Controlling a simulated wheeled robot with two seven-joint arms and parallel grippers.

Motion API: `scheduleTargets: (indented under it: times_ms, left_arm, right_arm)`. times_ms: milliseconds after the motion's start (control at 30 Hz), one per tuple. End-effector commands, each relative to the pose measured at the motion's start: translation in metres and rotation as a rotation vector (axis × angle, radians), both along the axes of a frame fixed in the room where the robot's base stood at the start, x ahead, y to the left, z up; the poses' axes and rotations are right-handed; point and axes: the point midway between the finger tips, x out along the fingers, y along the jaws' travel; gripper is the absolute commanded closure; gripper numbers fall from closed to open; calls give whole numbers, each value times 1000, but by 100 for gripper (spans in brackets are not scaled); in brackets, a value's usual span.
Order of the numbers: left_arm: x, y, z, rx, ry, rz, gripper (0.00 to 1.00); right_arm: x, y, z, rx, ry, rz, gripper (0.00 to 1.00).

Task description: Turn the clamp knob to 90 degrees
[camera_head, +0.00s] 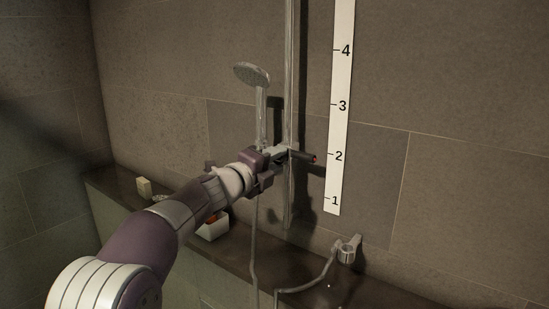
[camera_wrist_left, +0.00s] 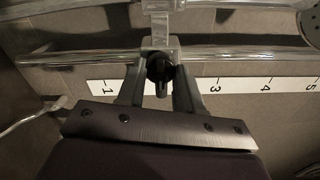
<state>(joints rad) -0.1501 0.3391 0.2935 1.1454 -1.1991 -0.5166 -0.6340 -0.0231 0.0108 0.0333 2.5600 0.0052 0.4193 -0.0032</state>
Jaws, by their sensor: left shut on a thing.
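The clamp knob is the dark round piece (camera_wrist_left: 160,68) between my left fingers in the left wrist view, on the clamp of the vertical shower rail (camera_head: 290,90). My left gripper (camera_head: 276,157) is at the clamp in the head view, and its fingers (camera_wrist_left: 159,92) are shut on the knob. The shower head (camera_head: 252,75) stands upright in the clamp's holder. My gripper hides much of the clamp in the head view. My right gripper is not in view.
A white scale strip (camera_head: 340,110) with numbers is on the wall right of the rail. Below are a dark ledge (camera_head: 235,258), a small white box (camera_head: 213,228), a cream block (camera_head: 144,186), and a wall outlet (camera_head: 347,249) with a hose.

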Motion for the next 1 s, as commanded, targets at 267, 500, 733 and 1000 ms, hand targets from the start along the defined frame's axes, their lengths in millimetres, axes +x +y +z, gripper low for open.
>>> scheduleTargets:
  times_ms: [267,500,733,1000]
  left_arm:
    - [-1,1,8,-5,-13,2,39]
    - [-3,3,4,-3,-7,1,39]
    - [-40,30,1,-4,-9,3,39]
    - [-92,68,6,-5,-11,4,39]
  right_arm:
    - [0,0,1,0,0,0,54]
    - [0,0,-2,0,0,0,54]
    - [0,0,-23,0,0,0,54]
    - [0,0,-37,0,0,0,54]
